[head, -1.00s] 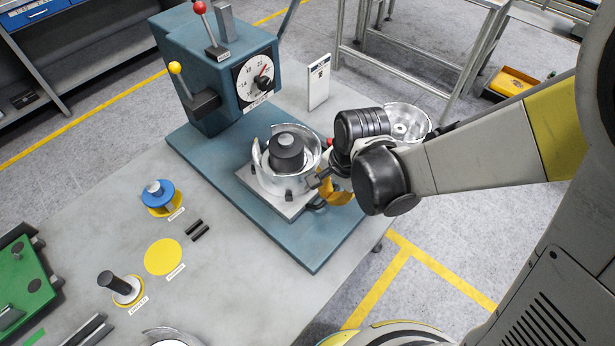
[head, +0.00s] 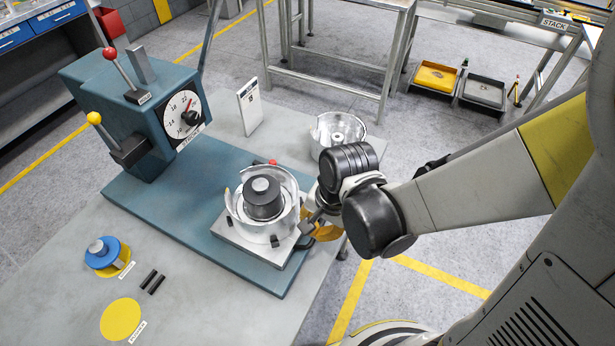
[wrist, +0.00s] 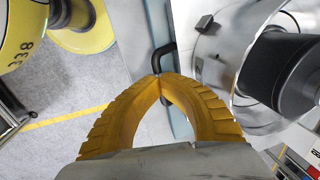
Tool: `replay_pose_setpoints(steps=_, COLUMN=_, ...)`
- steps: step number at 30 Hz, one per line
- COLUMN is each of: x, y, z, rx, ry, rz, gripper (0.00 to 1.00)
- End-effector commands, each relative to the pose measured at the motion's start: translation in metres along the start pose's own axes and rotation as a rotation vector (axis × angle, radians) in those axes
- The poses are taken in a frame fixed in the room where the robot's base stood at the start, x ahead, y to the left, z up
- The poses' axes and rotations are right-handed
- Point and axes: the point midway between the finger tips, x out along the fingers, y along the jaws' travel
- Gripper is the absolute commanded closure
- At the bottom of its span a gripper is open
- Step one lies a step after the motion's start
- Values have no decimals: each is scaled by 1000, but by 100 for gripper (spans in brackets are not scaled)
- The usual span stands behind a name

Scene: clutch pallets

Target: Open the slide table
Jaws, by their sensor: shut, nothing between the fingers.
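The slide table is a light grey plate (head: 240,244) on the blue machine base. It carries a silver clutch housing (head: 284,218) with a dark cylinder (head: 262,198) in its middle. The plate also shows in the wrist view (wrist: 212,72), with a black bar handle (wrist: 163,54) on its edge. My gripper (head: 308,228) is at the plate's right side.
A blue press (head: 135,115) with a dial and red and yellow levers stands behind left. A small white sign (head: 249,106) and a silver bowl-shaped part (head: 338,130) stand beyond the plate. A blue-topped part (head: 103,255) and a yellow disc (head: 121,319) lie on the bench.

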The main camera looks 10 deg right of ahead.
Motion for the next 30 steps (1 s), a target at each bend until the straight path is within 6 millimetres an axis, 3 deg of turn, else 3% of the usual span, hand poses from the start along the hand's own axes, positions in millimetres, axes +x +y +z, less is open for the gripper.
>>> replay_pose_setpoints(steps=1, x=0, y=0, z=0, rx=0, ry=0, rz=1, gripper=99)
replay_pose_setpoints(steps=4, x=0, y=0, z=0, rx=0, ry=0, rz=1, gripper=68)
replay_pose_setpoints(steps=17, x=-6, y=0, z=0, rx=0, ry=0, rz=0, gripper=68)
replay_pose_setpoints(steps=23, x=-31, y=1, z=0, rx=1, ry=1, rz=0, gripper=68)
replay_pose_setpoints(steps=30, x=-76, y=0, z=0, rx=1, ry=1, rz=0, gripper=68)
